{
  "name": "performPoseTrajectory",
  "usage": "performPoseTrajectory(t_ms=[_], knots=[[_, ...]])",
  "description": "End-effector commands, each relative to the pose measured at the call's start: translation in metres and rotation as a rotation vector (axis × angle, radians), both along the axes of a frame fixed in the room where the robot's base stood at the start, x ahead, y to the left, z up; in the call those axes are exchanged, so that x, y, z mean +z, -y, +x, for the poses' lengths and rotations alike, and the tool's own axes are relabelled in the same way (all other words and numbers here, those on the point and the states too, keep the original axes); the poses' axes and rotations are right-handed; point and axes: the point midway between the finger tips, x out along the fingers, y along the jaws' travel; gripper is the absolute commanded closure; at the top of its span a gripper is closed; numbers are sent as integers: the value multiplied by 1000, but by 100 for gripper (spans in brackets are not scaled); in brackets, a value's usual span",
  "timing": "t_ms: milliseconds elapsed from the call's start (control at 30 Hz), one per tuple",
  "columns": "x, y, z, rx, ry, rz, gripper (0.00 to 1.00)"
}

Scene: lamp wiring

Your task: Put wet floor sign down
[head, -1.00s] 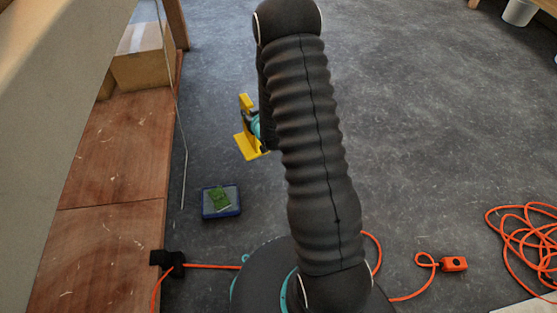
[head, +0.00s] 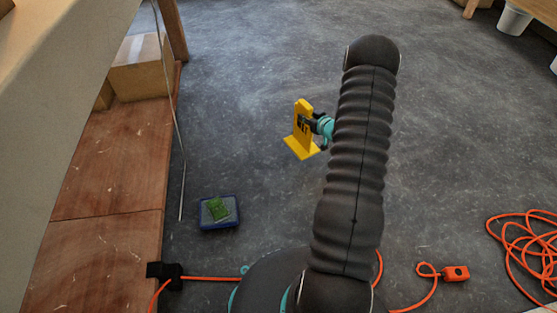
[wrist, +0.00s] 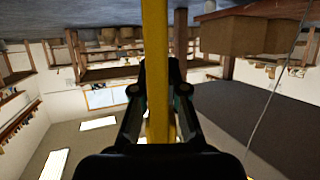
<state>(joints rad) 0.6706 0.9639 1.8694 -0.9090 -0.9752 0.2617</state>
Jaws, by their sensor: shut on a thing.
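The wet floor sign (head: 301,146) is yellow with a flat foot and an upright plate. In the head view it is left of my arm, above the grey floor or close to it; I cannot tell whether its foot touches. My gripper (head: 307,123) is shut on the upright plate, partly hidden behind the sign and my arm. In the wrist view the sign (wrist: 155,70) is a yellow bar running up between the two fingers of my gripper (wrist: 160,92).
A blue tray (head: 233,224) with a green item lies on the floor. A wooden platform with a cardboard box (head: 140,75) lines the left. Orange cable (head: 525,245) coils at right, with an orange socket (head: 455,273). The floor around the sign is clear.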

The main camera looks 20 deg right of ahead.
Motion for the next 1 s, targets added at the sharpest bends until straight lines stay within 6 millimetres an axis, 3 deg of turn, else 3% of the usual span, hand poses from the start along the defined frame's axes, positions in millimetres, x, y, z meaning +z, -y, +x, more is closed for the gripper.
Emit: performPoseTrajectory(t_ms=[600, 833, 1000], knots=[[-61, -102, 3, 2, 0, 1, 100], [-69, -110, 3, -1, 0, 0, 100], [-89, -110, 3, -1, -1, 0, 100]])
